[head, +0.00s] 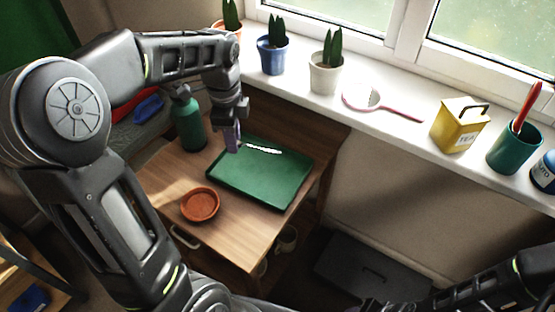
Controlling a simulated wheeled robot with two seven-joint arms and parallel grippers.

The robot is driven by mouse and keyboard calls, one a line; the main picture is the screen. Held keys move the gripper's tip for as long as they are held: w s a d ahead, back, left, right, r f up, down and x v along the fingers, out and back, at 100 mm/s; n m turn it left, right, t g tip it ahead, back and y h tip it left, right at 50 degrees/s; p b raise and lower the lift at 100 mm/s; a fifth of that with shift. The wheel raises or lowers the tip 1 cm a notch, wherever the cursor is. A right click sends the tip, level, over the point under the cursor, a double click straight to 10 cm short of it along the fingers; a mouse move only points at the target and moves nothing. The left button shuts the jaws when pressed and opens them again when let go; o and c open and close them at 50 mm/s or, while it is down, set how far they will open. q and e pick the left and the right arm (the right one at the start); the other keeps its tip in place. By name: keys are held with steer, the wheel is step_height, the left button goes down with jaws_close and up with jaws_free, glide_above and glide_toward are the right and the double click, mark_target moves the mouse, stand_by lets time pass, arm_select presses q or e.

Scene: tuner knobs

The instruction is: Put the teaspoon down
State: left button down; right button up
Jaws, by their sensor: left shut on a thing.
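My left gripper (234,147) points down over the back left part of the green tray (262,186). It is shut on the teaspoon (263,149), a thin pale piece that reaches out to the right of the fingers. The end of the spoon at the fingers is hidden. The spoon is at or just above the tray's surface; I cannot tell whether it touches. My right arm shows at the lower right, but its gripper is not in view.
The tray lies on a wooden cabinet (165,178) with a terracotta saucer (200,205) in front and a green bottle (187,122) behind left. The windowsill holds potted plants, a hand mirror (362,97), a yellow tea tin (458,126) and a teal cup (512,150). Most of the tray is bare.

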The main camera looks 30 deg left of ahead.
arm_select(q)
steer(key=shift+w+d+r+m, duration=0.1)
steer(key=shift+w+m, duration=0.2)
steer(key=shift+m, duration=1.2)
steer(key=shift+s+m, duration=0.15)
steer(key=shift+m, duration=0.55)
arm_select(e)
steer(key=shift+w+d, duration=0.15)
steer(key=shift+w, duration=0.2)
arm_select(q)
glide_above(240, 170)
steer(key=shift+d+f+b, duration=0.1)
steer(key=shift+f+b, duration=0.3)
steer(key=shift+f, duration=2.7)
arm_select(e)
steer(key=shift+f, duration=0.35)
arm_select(q)
steer(key=shift+s+f, duration=0.1)
steer(key=shift+f, duration=1.75)
arm_select(e)
steer(key=shift+f, duration=0.25)
